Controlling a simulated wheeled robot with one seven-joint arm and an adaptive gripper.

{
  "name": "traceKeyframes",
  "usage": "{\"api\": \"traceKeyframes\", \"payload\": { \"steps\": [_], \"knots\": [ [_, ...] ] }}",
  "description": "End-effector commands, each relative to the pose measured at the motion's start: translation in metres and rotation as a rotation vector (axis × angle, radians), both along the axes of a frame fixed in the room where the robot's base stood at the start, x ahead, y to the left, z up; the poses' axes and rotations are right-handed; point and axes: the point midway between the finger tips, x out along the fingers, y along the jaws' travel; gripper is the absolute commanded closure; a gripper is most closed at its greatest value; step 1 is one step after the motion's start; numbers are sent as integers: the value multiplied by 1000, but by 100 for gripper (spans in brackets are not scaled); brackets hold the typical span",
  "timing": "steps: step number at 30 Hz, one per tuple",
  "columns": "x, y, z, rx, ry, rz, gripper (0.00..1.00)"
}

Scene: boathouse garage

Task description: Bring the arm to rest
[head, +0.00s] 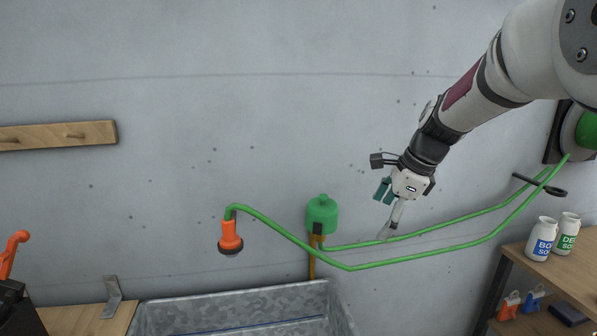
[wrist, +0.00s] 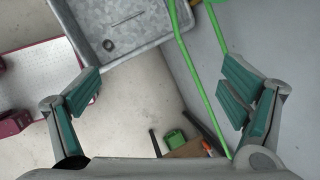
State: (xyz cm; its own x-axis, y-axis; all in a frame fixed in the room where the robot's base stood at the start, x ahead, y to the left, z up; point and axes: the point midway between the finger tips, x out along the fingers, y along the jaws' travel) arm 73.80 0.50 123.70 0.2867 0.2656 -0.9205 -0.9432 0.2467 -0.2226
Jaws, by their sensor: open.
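My gripper (head: 388,213) hangs at the end of my arm, right of the middle in the head view, in front of the grey wall. Its fingers point down and a little left. In the wrist view my gripper (wrist: 165,95) shows its two green-padded fingers spread wide, with nothing between them. In the head view the green hose (head: 440,256) passes close below and behind the fingertips. I cannot tell whether they touch it.
An orange nozzle (head: 230,238) ends the hose, left of a green container (head: 322,214). A galvanized trough (head: 230,310) stands below. A wooden shelf (head: 560,270) at the right bears two white bottles (head: 541,238). A wooden peg rail (head: 60,135) is at the left. The upper wall is clear.

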Motion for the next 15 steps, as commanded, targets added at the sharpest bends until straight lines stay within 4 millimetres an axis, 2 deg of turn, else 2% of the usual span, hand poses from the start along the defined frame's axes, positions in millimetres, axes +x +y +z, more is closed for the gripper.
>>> {"api": "traceKeyframes", "payload": {
  "steps": [1,6,10,15],
  "knots": [
    [-15,1,13,-22,-29,63,9],
    [-76,5,45,-149,-136,353,9],
    [-125,6,61,-263,-212,587,9],
    [-189,7,70,-430,-297,895,9]
  ]
}}
